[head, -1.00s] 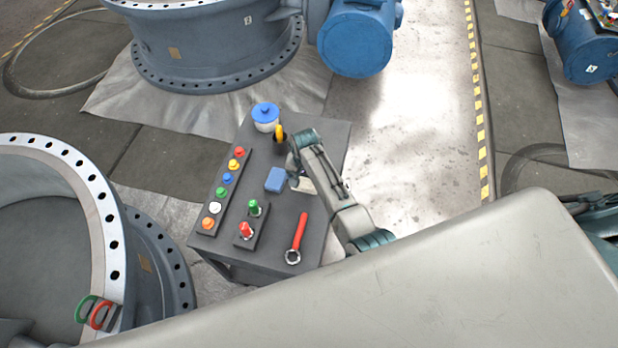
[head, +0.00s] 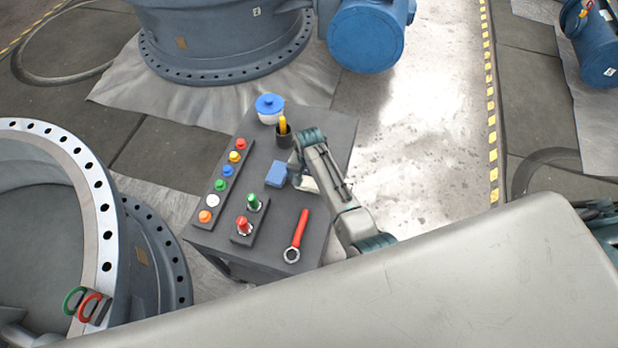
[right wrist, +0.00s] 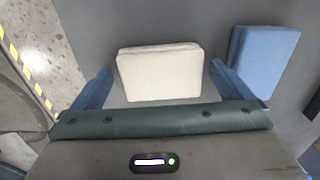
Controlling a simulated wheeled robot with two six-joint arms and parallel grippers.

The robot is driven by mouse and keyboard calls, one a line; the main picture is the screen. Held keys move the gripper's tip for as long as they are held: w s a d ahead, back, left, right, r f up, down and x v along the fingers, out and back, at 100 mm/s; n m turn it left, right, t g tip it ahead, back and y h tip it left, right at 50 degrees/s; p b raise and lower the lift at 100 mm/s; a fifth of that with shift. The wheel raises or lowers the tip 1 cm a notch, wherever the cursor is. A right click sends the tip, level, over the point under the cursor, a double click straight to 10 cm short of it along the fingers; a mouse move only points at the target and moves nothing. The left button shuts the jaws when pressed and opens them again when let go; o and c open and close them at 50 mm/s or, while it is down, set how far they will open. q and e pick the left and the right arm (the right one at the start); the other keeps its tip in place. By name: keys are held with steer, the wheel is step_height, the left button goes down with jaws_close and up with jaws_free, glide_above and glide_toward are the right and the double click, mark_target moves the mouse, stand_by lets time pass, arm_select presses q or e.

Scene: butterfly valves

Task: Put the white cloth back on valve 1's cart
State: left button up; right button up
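The white cloth (right wrist: 160,74) is a folded cream-white pad lying on the grey cart top in the right wrist view. In the head view a sliver of it (head: 310,185) shows beside my right gripper, which hides the rest. My right gripper (right wrist: 160,80) is open, with one blue finger on each side of the cloth and a narrow gap at both sides. In the head view the right gripper (head: 299,182) is low over the cart (head: 273,228), right of the blue cloth (head: 276,174). My left gripper is not in view.
Large valve bodies (head: 225,45) stand behind and left.

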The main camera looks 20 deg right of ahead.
mark_target(309, 180)
step_height(309, 180, up, 12)
steer(key=b, duration=0.1)
steer(key=shift+r, duration=0.2)
stand_by(0.4)
